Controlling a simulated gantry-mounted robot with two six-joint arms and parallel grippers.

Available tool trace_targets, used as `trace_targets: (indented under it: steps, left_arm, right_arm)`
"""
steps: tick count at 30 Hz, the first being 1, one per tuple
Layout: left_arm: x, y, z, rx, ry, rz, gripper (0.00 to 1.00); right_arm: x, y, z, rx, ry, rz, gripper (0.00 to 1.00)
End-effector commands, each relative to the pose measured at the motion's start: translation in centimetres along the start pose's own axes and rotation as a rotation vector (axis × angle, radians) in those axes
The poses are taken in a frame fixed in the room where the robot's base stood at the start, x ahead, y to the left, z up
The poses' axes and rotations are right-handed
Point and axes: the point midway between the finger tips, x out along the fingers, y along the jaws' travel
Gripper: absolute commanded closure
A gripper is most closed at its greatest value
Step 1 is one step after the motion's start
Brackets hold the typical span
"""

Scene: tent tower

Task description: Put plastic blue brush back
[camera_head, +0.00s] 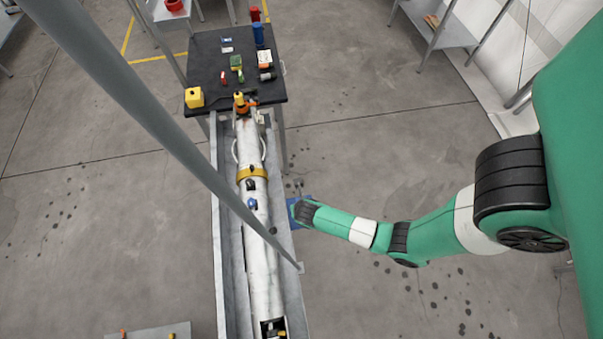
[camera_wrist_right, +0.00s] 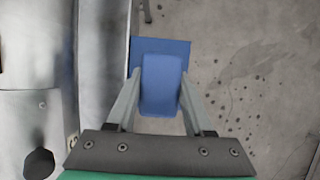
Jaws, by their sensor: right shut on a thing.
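The blue brush (camera_wrist_right: 162,85) is between the two grey fingers of my right gripper (camera_wrist_right: 160,80), which is shut on it. A wide, flat blue part of it shows beyond the fingertips in the right wrist view. In the head view my right gripper (camera_head: 304,211) is just right of the long metal trough, with a corner of the blue brush (camera_head: 293,208) showing beside it. The brush appears to be over the floor, outside the trough's side. The far end of my right arm hides part of the brush. My left gripper is not in view.
A metal trough (camera_head: 229,270) holds a long white tube (camera_head: 262,270) with a yellow band. A black table (camera_head: 207,62) at the trough's far end bears bottles, a yellow block (camera_head: 194,97) and several small items. A grey pole crosses in front. The floor to the right is clear.

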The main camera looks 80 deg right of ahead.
Motion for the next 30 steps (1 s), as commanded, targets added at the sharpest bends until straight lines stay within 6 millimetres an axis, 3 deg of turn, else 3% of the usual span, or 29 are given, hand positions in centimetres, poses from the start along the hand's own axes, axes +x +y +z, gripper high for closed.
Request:
trace_targets:
  steps: [5, 11, 22, 23, 27, 30]
  left_arm:
    - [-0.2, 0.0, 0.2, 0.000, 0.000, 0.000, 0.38]
    - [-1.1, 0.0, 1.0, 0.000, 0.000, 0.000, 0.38]
    - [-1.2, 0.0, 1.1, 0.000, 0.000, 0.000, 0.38]
    - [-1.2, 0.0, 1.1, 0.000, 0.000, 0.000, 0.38]
    - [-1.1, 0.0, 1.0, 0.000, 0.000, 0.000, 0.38]
    - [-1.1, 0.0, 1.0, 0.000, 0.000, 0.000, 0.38]
  right_arm:
    - [0.7, 0.1, 0.2, 0.001, 0.000, 0.000, 1.00]
    - [3.7, 0.1, -0.8, 0.000, 0.001, -0.001, 1.00]
    - [4.1, 0.1, -1.0, 0.000, 0.000, 0.001, 1.00]
    - [4.1, 0.1, -1.0, 0.000, 0.000, 0.001, 0.46]
    - [4.0, 0.1, -1.0, 0.000, 0.000, 0.001, 0.21]
    - [4.0, 0.1, -1.0, 0.000, 0.000, 0.001, 0.18]
